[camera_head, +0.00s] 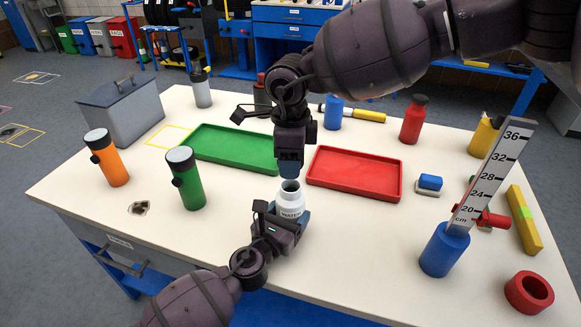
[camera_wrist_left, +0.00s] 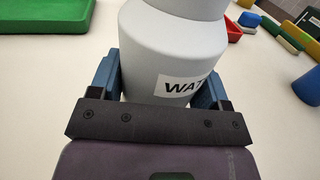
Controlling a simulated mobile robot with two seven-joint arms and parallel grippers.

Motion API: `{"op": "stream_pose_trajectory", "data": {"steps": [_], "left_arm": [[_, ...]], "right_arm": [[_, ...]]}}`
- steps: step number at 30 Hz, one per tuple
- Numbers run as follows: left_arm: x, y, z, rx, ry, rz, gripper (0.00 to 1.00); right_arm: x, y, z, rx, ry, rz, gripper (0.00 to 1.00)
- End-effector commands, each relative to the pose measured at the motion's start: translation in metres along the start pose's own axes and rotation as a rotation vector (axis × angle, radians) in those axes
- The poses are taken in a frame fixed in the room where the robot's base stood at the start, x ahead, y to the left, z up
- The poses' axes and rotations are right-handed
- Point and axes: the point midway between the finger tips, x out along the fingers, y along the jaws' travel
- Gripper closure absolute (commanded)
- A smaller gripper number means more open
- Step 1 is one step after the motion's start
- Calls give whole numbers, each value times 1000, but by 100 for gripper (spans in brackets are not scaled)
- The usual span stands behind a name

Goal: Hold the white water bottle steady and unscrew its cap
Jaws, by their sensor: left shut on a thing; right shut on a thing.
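The white water bottle (camera_head: 291,199) stands upright near the front middle of the table, with a dark open mouth showing at its top. It fills the middle of the left wrist view (camera_wrist_left: 165,55), where part of its "WATER" label shows and its top is cut off. My left gripper (camera_head: 289,217) is shut on the bottle's body, one blue finger on each side. My right gripper (camera_head: 290,172) points down just above the bottle's mouth, with a visible gap. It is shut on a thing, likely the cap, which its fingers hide.
A green tray (camera_head: 235,149) and a red tray (camera_head: 355,172) lie behind the bottle. A green bottle (camera_head: 186,180) and an orange bottle (camera_head: 107,160) stand to the left. A blue cylinder (camera_head: 443,250) with a ruler stands to the right. The table around the bottle is clear.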

Motion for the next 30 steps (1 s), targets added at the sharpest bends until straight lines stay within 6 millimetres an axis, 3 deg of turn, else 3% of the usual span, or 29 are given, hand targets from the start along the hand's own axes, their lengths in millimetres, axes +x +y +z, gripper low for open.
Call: {"op": "stream_pose_trajectory", "data": {"steps": [9,10,15,23,30], "left_arm": [[0,0,0,0,0,0,96],[0,0,0,0,0,0,25],[0,0,0,0,0,0,0],[-1,0,0,0,0,0,0],[-28,0,1,2,-1,0,0]], "right_arm": [[-8,0,0,0,0,1,75],[-8,0,0,0,0,1,75],[-8,0,0,0,0,1,75],[-9,0,0,0,0,0,75],[-18,1,0,0,-1,-10,75]]}}
